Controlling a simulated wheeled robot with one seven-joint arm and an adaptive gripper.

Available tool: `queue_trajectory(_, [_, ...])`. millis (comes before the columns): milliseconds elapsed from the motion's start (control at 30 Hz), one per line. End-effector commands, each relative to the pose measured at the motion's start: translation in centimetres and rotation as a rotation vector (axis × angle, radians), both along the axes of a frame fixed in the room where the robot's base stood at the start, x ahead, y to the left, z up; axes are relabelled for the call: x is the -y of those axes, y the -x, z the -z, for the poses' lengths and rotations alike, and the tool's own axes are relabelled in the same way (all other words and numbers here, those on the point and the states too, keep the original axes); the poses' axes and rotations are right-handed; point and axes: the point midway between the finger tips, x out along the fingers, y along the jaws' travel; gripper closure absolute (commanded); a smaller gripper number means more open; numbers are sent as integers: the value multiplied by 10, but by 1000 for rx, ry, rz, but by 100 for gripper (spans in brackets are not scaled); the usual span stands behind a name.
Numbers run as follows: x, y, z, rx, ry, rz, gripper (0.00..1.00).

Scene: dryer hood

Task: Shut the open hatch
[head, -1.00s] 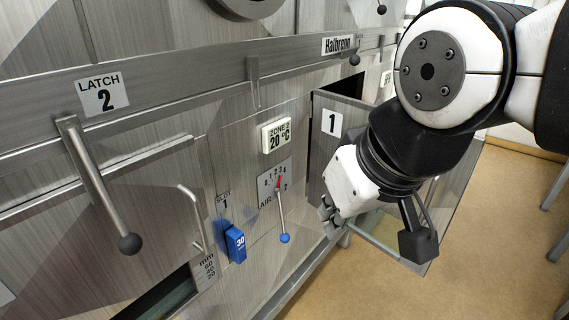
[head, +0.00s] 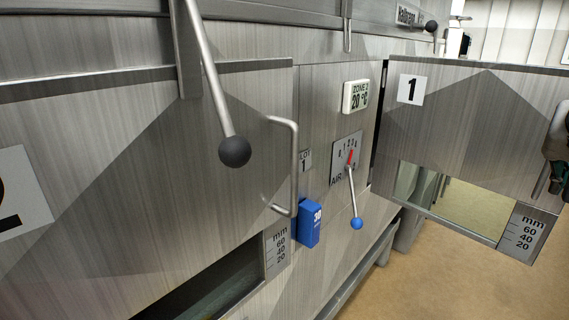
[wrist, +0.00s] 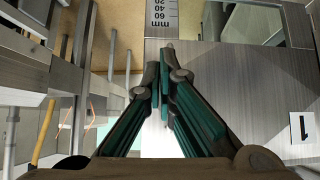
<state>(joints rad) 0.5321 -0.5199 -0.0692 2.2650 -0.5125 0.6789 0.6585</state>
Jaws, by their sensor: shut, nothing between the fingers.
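The open hatch (head: 460,115) is a brushed-metal panel with a white "1" label, a window and a mm scale. In the head view it stands swung out from the machine front at the right. It also fills the right of the wrist view (wrist: 235,85), with its label and scale showing. My gripper (wrist: 165,65) is shut and empty in the wrist view, its green-padded fingers in front of the panel. In the head view only part of my gripper (head: 560,150) shows, at the right edge over the panel's outer side. Whether it touches the panel I cannot tell.
A closed-looking panel with a bar handle (head: 291,165) is at the left, with a long ball-ended latch lever (head: 215,85) before it. A blue block (head: 311,223) and a blue-knobbed air lever (head: 354,200) stick out between the panels. Tan floor (head: 440,285) is clear below the hatch.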

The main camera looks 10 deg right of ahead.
Motion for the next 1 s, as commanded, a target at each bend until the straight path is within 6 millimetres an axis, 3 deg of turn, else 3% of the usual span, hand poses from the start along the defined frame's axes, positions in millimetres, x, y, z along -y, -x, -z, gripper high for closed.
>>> queue_trajectory(333, [27, -6, 17, 17, 12, 55, 100])
queue_trajectory(767, [80, -37, 73, 15, 11, 54, 100])
queue_trajectory(1000, [104, -52, 71, 18, 13, 51, 100])
